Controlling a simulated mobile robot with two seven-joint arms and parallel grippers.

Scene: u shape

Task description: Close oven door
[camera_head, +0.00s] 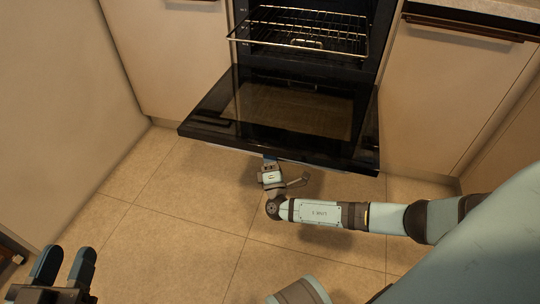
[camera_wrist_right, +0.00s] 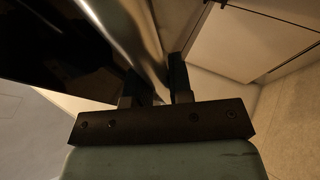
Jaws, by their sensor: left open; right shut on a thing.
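The oven door (camera_head: 275,115) hangs open, a dark glass panel folded down in front of the oven, its outer edge toward me. My right gripper (camera_head: 270,162) is at the underside of that outer edge, and its fingertips are partly hidden by the door. In the right wrist view, the gripper (camera_wrist_right: 155,85) has its two fingers on either side of the silver door handle (camera_wrist_right: 145,40), shut on it. My left gripper (camera_head: 63,266) is open and empty at the lower left, well away from the door.
A wire rack (camera_head: 300,35) sticks out of the oven cavity above the door. Beige cabinets stand at left (camera_head: 165,60) and right (camera_head: 450,90) of the oven. A pale panel (camera_head: 60,120) borders the left side. The tiled floor (camera_head: 180,230) is clear in front.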

